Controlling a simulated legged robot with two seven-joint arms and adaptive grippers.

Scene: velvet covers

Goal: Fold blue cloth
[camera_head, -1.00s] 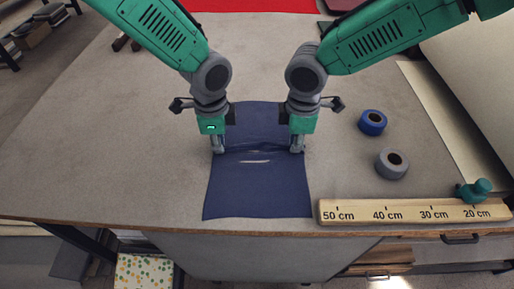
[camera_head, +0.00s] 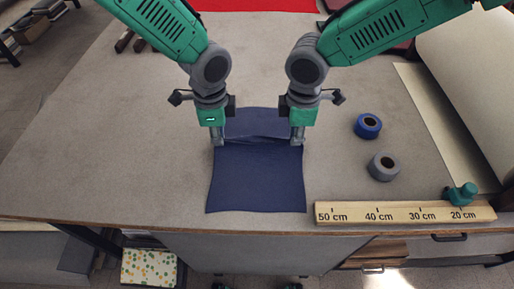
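The blue cloth (camera_head: 256,180) lies on the grey table (camera_head: 120,150), with its near edge close to the table's front edge. A raised crease runs across it between my two grippers, and a smaller part of the cloth shows behind the crease. My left gripper (camera_head: 217,142) is at the left edge of the cloth, at the crease. My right gripper (camera_head: 297,141) is at the right edge, level with the left one. Both point down with their fingertips at the cloth. The fingers look close together, but whether they pinch cloth is too small to tell.
A blue tape roll (camera_head: 367,126) and a grey tape roll (camera_head: 383,167) sit right of the cloth. A red cloth (camera_head: 255,5) is at the back. The table's left side is clear.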

